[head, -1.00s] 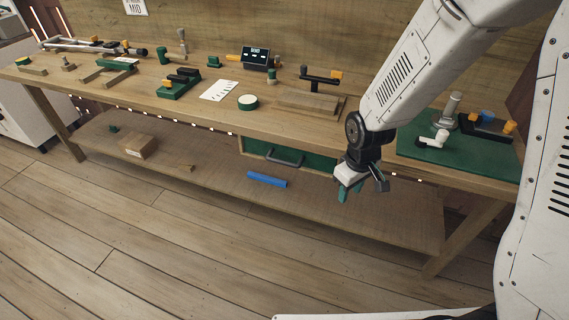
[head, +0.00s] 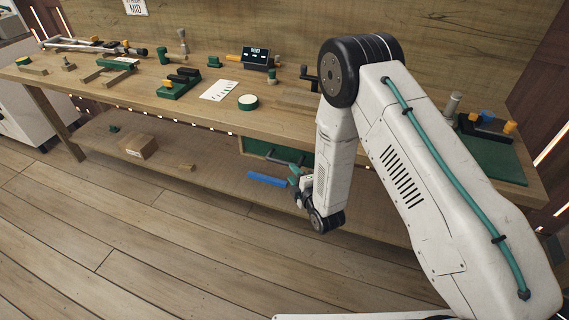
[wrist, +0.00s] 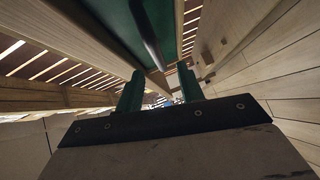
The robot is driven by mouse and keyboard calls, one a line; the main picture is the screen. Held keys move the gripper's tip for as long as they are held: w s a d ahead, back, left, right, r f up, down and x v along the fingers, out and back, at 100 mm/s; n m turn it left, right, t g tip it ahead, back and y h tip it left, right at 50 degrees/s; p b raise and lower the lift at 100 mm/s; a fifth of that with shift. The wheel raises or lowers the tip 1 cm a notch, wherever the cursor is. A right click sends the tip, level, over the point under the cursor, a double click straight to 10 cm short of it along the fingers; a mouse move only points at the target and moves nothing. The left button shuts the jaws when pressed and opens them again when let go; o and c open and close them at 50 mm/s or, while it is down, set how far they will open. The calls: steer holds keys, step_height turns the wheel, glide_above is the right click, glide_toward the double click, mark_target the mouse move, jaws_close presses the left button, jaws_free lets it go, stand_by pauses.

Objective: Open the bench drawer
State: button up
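The bench drawer (head: 254,147) has a green front in a wooden frame under the bench top. It looks shut. Its dark bar handle (head: 284,158) shows in the head view just left of my arm. My gripper (head: 295,176) is low in front of the drawer, near the handle's right end, and partly hidden by my own wrist. In the wrist view, the two green fingers (wrist: 160,90) stand apart with nothing between them. The handle (wrist: 148,38) runs above them there, along the green drawer front (wrist: 104,22), and I see no contact. The drawer's right part is hidden behind my arm.
The wooden bench (head: 215,114) carries several tools and fixtures. The floor in front is clear.

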mark_target(286, 165)
steer(key=x, duration=0.7)
steer(key=shift+w+a+r, duration=0.1)
steer(key=shift+w, duration=0.25)
jaws_close()
